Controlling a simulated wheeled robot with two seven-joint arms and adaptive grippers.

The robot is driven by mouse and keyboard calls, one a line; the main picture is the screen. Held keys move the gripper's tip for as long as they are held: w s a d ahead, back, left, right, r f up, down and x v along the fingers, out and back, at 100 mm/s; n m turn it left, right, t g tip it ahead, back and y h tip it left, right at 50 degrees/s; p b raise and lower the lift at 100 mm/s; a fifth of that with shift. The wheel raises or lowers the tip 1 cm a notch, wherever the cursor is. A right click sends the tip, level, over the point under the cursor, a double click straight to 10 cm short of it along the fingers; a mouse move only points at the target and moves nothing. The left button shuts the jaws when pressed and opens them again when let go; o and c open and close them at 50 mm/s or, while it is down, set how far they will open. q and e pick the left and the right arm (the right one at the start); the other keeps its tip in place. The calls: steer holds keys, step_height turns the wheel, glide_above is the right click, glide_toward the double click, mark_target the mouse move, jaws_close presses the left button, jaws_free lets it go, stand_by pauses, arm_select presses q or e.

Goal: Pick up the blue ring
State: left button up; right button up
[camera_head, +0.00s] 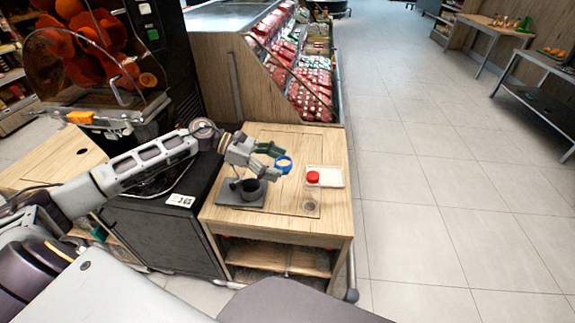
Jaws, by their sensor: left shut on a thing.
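The blue ring (284,164) is at the fingertips of my left gripper (276,162), above the small wooden table (270,219). My left gripper is shut on the ring, with its dark fingers partly hiding it. The left arm comes in from the left, past the juicer. My right gripper is not in this view.
A dark grey stand with a black cup-like holder (251,190) is on the table below the gripper. To the right is a white tray (331,184) with a red round item (312,177). An orange juicer (85,60) stands at left.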

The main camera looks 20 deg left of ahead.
arm_select(q)
steer(key=s+a, duration=0.2)
steer(key=a, duration=0.6)
steer(key=shift+s+a, duration=0.25)
stand_by(1.0)
